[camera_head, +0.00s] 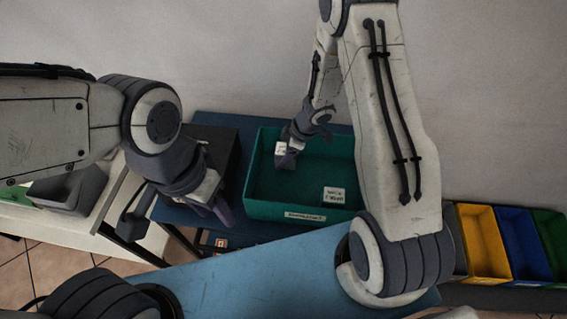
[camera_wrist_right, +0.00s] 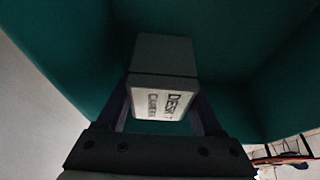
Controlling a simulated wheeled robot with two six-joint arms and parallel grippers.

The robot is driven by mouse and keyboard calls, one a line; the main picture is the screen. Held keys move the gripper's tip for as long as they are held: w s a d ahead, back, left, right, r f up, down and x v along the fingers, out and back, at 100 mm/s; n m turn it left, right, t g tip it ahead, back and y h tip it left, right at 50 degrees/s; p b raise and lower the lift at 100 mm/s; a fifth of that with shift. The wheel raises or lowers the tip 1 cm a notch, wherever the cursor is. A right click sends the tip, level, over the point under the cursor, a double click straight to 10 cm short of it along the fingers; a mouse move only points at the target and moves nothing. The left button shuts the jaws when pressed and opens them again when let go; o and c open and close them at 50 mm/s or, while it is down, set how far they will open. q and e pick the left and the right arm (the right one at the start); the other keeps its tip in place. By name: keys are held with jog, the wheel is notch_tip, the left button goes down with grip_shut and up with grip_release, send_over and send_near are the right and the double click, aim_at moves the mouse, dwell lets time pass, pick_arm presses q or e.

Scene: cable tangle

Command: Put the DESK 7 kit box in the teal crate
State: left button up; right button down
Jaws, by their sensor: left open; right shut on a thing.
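The teal crate (camera_head: 265,210) stands on the blue table, open side up. My right gripper (camera_head: 286,160) is inside its far left part, shut on a small white-and-grey kit box (camera_head: 281,148). In the right wrist view the held box (camera_wrist_right: 162,95) sits between the fingers, its label reading "DESK" and a second line; the number is hard to read. Teal crate walls (camera_wrist_right: 60,60) surround it. Another labelled white box (camera_head: 334,195) lies in the crate's front right; its text is too small to read. My left gripper (camera_head: 222,208) is open, left of the crate.
A dark box (camera_head: 215,140) stands left of the crate. Yellow (camera_head: 482,240), blue (camera_head: 523,243) and green (camera_head: 553,235) bins are at the right. A grey bin (camera_head: 68,190) is on the left white table. The blue surface (camera_head: 250,275) in front looks mostly clear.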

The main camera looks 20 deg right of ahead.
jog(key=shift+f+b, duration=0.55)
jog(key=shift+f, duration=1.4)
jog(key=shift+f, duration=0.15)
jog(key=shift+c, duration=0.2)
grip_release()
